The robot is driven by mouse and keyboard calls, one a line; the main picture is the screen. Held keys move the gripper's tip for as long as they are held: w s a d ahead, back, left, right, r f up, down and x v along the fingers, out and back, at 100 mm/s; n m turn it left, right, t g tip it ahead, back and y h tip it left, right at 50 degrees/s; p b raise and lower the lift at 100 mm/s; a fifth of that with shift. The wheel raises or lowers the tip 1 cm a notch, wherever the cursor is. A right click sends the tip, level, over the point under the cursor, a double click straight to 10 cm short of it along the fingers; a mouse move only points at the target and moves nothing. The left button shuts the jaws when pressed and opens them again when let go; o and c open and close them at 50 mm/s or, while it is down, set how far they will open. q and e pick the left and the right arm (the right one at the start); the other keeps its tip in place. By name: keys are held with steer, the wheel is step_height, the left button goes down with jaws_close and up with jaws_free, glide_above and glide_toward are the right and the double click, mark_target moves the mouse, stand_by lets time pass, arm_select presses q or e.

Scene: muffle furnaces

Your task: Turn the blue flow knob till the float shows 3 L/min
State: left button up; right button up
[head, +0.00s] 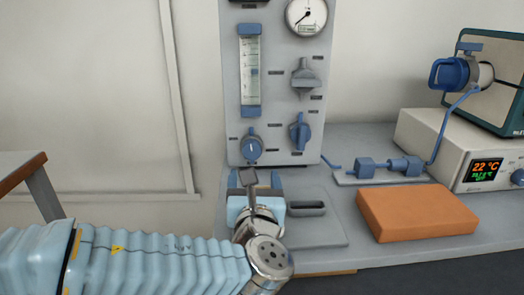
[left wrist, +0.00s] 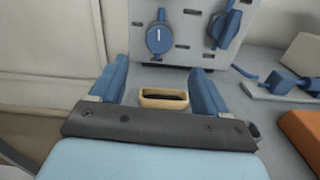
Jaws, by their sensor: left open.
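The blue flow knob (head: 251,147) sits low on the left of the grey panel, its white pointer mark roughly upright. It also shows in the left wrist view (left wrist: 159,38), above and between my fingers. The flow tube (head: 250,70) stands above the knob with blue end caps; its float and scale are too small to read. My left gripper (head: 249,178) is just below the knob, apart from it. In the left wrist view its two blue fingers (left wrist: 159,72) are spread and nothing is between them at the tips. My right gripper is not in view.
A second blue knob (head: 299,131), a grey valve (head: 304,77) and a round gauge (head: 306,14) share the panel. An orange block (head: 416,212) lies on the bench to the right, near blue tube fittings (head: 385,166) and a controller (head: 485,170) reading 22 °C.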

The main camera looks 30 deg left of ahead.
mark_target(252, 151)
arm_select(q)
steer(key=x, duration=1.1)
steer(key=shift+w+a+p, duration=0.1)
steer(key=shift+w+p, duration=0.15)
steer(key=shift+p, duration=0.1)
steer(key=c, duration=1)
steer(key=n+b, duration=0.1)
steer(key=b, duration=0.2)
steer(key=shift+f, duration=0.35)
steer(key=shift+c, duration=0.2)
steer(key=shift+r+n+b, duration=0.2)
steer(key=shift+n+b, duration=0.4)
steer(key=shift+b, duration=0.05)
steer(key=shift+r, duration=0.15)
steer(key=o, duration=1)
